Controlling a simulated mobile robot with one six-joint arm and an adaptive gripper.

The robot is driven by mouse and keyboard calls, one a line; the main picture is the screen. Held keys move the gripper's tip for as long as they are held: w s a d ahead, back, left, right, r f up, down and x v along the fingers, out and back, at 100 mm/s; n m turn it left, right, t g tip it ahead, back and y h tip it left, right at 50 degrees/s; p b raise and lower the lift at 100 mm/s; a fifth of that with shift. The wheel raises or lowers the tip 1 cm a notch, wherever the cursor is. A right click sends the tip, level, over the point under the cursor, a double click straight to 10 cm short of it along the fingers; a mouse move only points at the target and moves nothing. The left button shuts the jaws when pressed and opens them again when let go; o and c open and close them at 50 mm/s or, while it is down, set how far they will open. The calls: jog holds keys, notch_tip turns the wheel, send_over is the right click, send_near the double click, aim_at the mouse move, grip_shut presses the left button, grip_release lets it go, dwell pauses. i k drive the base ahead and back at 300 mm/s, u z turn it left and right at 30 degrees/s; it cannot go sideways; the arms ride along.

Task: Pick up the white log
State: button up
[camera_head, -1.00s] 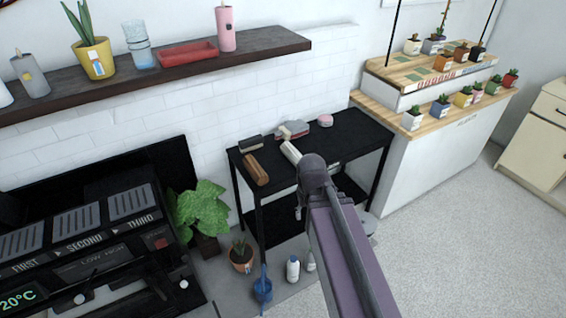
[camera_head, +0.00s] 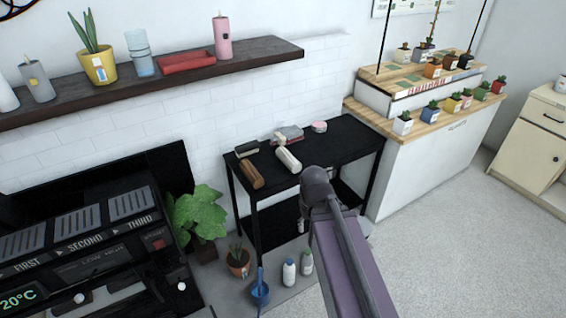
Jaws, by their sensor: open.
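The white log (camera_head: 288,159) lies on the black table's top, near its middle, with nothing touching it from above. A brown log (camera_head: 251,174) lies to its left, apart from it. My gripper (camera_head: 302,230) shows only as a small part below the end of my arm, in front of the table's front edge. It is right of and lower in the picture than the white log, apart from it. It is open and nothing shows in it; my arm hides most of it.
The black table (camera_head: 345,150) also holds a dark block (camera_head: 247,148), grey and pink folded items (camera_head: 289,134) and a pink round item (camera_head: 319,127) at the back. A plant (camera_head: 200,212), a blue item (camera_head: 260,292) and bottles (camera_head: 289,272) stand below. Floor at right is clear.

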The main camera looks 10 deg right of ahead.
aim_at(292, 164)
jog(key=z, duration=0.1)
jog(key=i, duration=0.95)
jog(key=u, duration=0.05)
